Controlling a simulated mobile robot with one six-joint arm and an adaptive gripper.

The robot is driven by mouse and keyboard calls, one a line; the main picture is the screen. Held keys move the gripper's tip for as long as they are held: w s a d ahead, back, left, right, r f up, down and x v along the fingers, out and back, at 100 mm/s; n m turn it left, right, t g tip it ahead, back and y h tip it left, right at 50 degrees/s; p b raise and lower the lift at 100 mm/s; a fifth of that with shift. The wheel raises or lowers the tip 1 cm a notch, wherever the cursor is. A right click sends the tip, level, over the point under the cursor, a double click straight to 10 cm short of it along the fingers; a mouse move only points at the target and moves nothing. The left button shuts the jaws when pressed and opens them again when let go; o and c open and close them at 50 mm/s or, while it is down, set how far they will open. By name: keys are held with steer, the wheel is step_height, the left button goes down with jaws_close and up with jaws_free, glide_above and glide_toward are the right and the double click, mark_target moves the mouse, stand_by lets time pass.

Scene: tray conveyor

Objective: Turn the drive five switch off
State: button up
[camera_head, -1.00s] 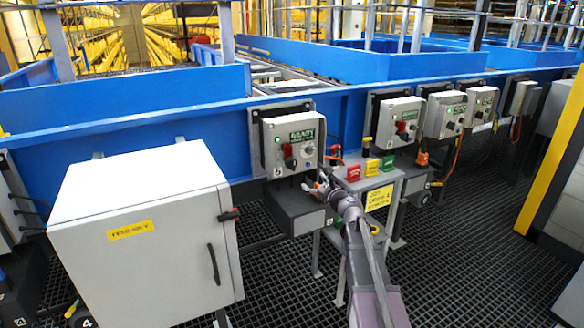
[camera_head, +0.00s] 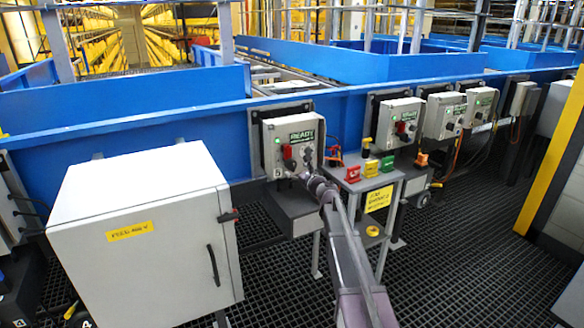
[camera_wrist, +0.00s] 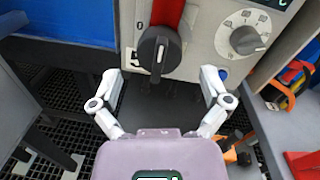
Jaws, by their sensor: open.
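The drive five control box (camera_head: 268,137) is a grey box with a green READY label and a "5" at its lower left. Its switch is a black rotary handle on a red plate (camera_head: 287,152). In the wrist view the black switch handle (camera_wrist: 159,55) stands upright, with the red plate (camera_wrist: 168,14) above it. My gripper (camera_wrist: 160,86) is open and empty, its fingers just below and to either side of the handle, apparently not touching it. In the head view my gripper (camera_head: 303,177) is at the box's lower edge, its fingertips hard to make out.
A large grey cabinet (camera_head: 140,190) stands at left. More control boxes (camera_head: 400,122) line the blue conveyor.

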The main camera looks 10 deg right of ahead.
mark_target(295, 168)
steer(key=shift+x, duration=1.6)
steer(key=c, duration=1.1)
